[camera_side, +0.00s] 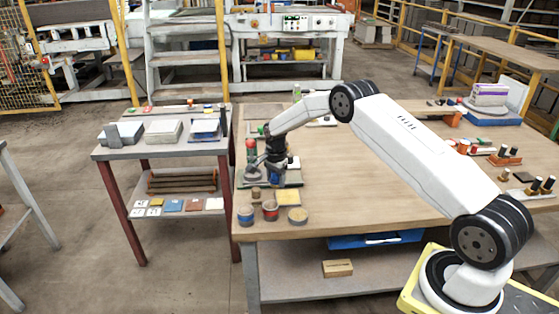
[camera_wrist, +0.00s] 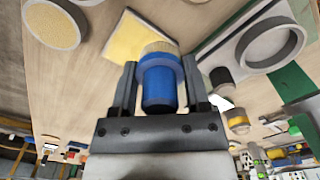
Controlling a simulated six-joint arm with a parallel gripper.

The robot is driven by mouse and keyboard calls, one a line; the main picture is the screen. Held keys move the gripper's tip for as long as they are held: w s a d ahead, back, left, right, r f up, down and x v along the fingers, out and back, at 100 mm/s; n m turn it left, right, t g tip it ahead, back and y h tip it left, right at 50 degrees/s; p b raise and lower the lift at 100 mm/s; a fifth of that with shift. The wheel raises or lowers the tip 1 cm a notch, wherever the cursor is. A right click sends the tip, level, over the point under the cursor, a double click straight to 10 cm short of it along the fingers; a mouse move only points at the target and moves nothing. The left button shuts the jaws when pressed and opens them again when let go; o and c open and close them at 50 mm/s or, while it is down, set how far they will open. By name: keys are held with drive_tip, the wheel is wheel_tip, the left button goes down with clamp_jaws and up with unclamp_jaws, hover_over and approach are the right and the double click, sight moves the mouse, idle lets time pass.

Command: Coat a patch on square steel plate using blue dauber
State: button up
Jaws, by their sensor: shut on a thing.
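My gripper (camera_wrist: 160,85) is shut on the blue dauber (camera_wrist: 158,82), one jaw on each side of its body. The dauber's tan round tip (camera_wrist: 160,48) points away from my gripper. In the wrist view the tip overlaps the edge of a pale yellow square (camera_wrist: 128,38); I cannot tell whether they touch. A flat grey plate (camera_wrist: 222,48), which may be the square steel plate, lies right of the dauber, with a grey ring (camera_wrist: 272,46) at its right. In the side view my gripper (camera_side: 271,166) is low over the bench's left end, and hides the dauber.
Several round cans, among them a blue one (camera_side: 246,216) and a red one (camera_side: 270,211), stand near the front left of the wooden bench (camera_side: 350,185). A small dark piece and a yellow-banded piece (camera_wrist: 236,120) stand near the right jaw. The bench's middle is clear.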

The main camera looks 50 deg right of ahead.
drive_tip(key=shift+r, duration=1.6)
